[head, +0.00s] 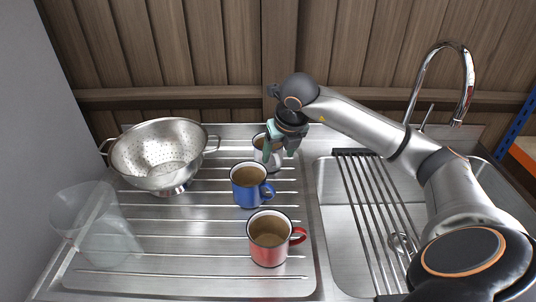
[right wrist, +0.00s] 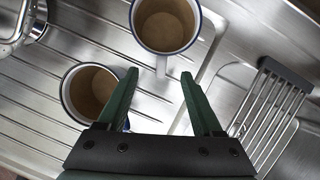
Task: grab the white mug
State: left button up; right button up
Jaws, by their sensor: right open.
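The white mug (head: 274,164) stands at the back of the ribbed metal drainboard, partly hidden behind my right gripper (head: 281,153). In the right wrist view the white mug (right wrist: 141,39) is at the top, dark-rimmed, with brown inside. Its white handle points toward my right gripper (right wrist: 159,74). The gripper is open, and its two green fingertips are on either side of the handle's end; I cannot tell whether they touch it. My left gripper is not in view.
A blue mug (head: 247,190) stands just in front, also in the right wrist view (right wrist: 66,101). A red mug (head: 267,251) is nearer. A colander (head: 150,160) and a clear container (head: 97,230) are left. A sink with a rack (head: 372,205) and faucet (head: 468,85) lies right.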

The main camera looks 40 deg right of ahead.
aim_at(274, 166)
jog(key=x, duration=0.6)
jog(key=shift+w+d+f, duration=0.1)
jog(key=shift+w+f, duration=0.05)
jog(key=shift+f, duration=0.2)
grip_shut()
jog(key=shift+r, duration=0.1)
dwell(1.0)
